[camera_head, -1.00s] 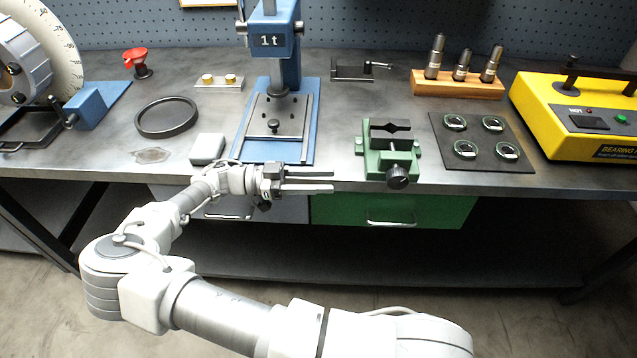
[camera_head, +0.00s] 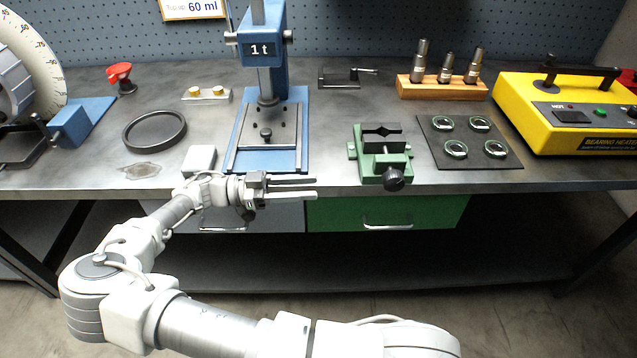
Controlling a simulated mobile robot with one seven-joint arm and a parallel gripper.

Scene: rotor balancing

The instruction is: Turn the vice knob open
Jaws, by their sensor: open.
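The green vice (camera_head: 369,163) stands on the bench near its front edge, right of the picture's middle. Its dark jaws (camera_head: 383,138) face up, with a notch between them. The black vice knob (camera_head: 393,180) is on the vice's front, at the bench edge. My gripper (camera_head: 316,188) is to the left of the vice, in front of the blue press at the bench edge. Its two fingers point right, apart, with nothing between them. A clear gap separates the fingertips from the vice and the knob.
The blue press (camera_head: 262,50) stands behind my gripper. A dark mat with several bearings (camera_head: 430,150) lies right of the vice, beside the yellow bearing heater (camera_head: 560,105). A wooden block (camera_head: 440,90) holds sockets. Drawers (camera_head: 430,213) sit below the bench edge.

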